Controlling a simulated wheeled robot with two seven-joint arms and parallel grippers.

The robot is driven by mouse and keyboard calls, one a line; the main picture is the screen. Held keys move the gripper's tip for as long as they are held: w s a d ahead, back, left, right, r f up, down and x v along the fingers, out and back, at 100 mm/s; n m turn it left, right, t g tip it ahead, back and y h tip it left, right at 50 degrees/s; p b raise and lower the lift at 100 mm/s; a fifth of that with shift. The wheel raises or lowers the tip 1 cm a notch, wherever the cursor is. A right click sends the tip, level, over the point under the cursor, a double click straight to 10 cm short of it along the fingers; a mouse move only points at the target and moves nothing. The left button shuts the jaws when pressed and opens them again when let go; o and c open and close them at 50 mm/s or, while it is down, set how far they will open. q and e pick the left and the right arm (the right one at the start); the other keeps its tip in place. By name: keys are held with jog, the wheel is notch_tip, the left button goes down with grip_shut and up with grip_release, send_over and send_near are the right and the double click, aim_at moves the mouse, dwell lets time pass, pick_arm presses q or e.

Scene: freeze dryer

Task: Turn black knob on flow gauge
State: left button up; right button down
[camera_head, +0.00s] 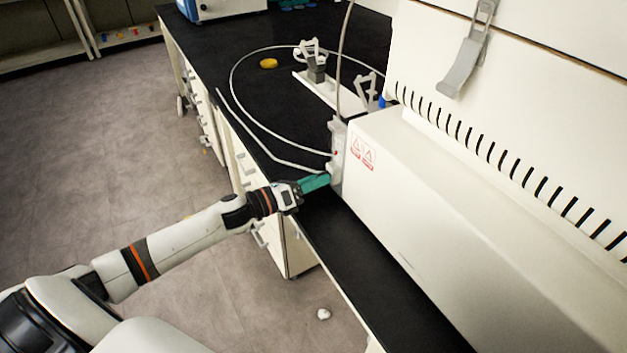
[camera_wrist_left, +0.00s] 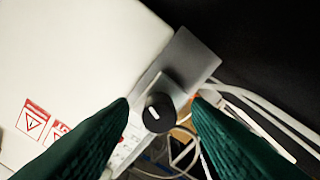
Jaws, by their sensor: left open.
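The black knob (camera_wrist_left: 159,113) of the flow gauge shows in the left wrist view, with a pale line across its face. It sits on the grey flow gauge (camera_wrist_left: 188,62) beside the white machine. The gauge also shows in the head view (camera_head: 337,150) at the machine's left end. My left gripper (camera_wrist_left: 160,105) is open, its green fingers on either side of the knob in the picture. I cannot tell whether they touch it. In the head view my left gripper (camera_head: 326,180) reaches the gauge's lower part, and the knob is hidden there. My right gripper is not in view.
The white machine (camera_head: 420,200) with warning labels stands close on the right. A thin hose (camera_head: 232,80) loops over the black bench top (camera_head: 215,50). A yellow object (camera_head: 268,63) and a clamp stand (camera_head: 315,75) are farther back.

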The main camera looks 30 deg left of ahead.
pick_arm(q)
grip_shut()
